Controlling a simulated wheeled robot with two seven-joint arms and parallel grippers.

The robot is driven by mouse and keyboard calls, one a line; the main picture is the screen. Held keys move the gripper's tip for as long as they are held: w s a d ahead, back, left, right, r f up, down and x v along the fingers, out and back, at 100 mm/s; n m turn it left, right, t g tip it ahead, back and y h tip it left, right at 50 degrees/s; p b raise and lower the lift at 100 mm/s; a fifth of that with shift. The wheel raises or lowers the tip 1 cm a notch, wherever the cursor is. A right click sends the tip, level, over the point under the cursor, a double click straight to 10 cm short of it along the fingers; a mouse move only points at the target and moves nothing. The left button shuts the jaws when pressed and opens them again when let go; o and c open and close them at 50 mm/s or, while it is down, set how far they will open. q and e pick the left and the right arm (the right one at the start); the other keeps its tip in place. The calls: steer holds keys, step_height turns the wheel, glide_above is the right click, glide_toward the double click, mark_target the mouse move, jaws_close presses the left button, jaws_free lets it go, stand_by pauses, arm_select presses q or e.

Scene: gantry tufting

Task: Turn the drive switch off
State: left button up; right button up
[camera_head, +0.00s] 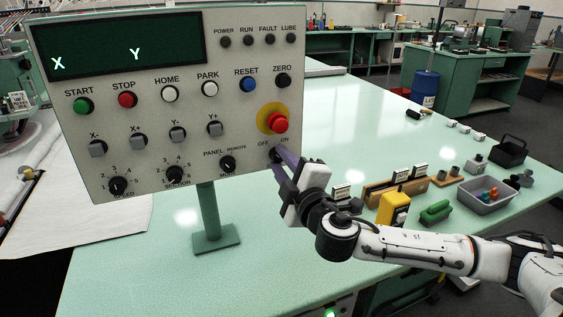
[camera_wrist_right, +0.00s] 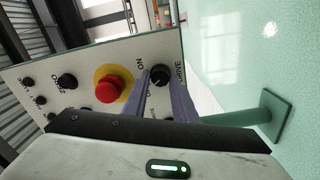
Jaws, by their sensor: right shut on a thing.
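The drive switch (camera_head: 276,155) is a black rotary knob at the lower right of the grey control panel (camera_head: 60,130), with OFF and ON printed above it. My right gripper (camera_head: 280,156) reaches in from the right, its purple fingers shut on the knob. In the right wrist view the drive switch (camera_wrist_right: 160,75) shows between the tips of the two fingers of the right gripper (camera_wrist_right: 160,82). The fingers hide part of the knob and label, and I cannot tell which way its pointer faces. My left gripper is not in view.
A red emergency stop (camera_head: 278,122) on a yellow disc sits just above the switch. The panel stands on a green post (camera_head: 207,215) on a pale green table (camera_head: 330,110). A yellow box (camera_head: 394,208), a grey bin (camera_head: 488,195) and small tools lie near my right arm.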

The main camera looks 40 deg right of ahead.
steer(key=o, duration=1)
steer(key=shift+s, duration=0.1)
steer(key=shift+s+a+f, duration=0.1)
steer(key=shift+s, duration=0.25)
steer(key=b+v, duration=0.2)
steer(key=v, duration=0.7)
steer(key=shift+s, duration=0.2)
